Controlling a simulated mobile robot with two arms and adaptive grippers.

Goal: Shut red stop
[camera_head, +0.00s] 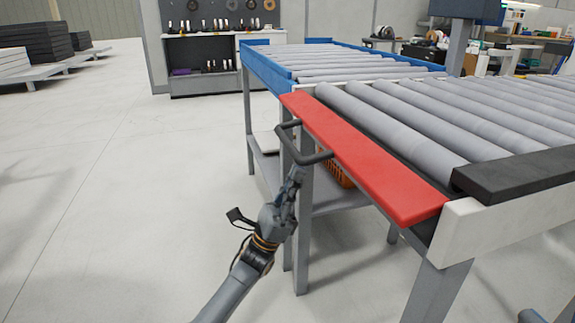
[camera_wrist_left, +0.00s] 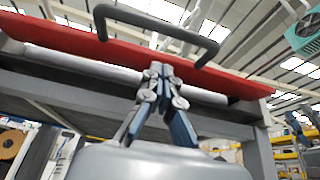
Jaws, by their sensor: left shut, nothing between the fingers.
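The red stop (camera_head: 365,157) is a long flat red bar along the near end of the roller conveyor. A dark handle (camera_head: 304,152) sticks out from its outer side. My left gripper (camera_head: 297,175) is shut and empty, just below and beside the handle. In the left wrist view the red stop (camera_wrist_left: 60,32) crosses the top, with the handle (camera_wrist_left: 160,28) in front of it. The left gripper (camera_wrist_left: 160,72) points up below the handle there, and I cannot tell if they touch.
The grey-roller conveyor (camera_head: 450,115) lies behind the stop, with a black block (camera_head: 515,175) at its near right corner. A blue-framed conveyor (camera_head: 262,66) stands behind. An orange bin (camera_head: 335,175) sits underneath. The floor at left (camera_head: 90,190) is clear.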

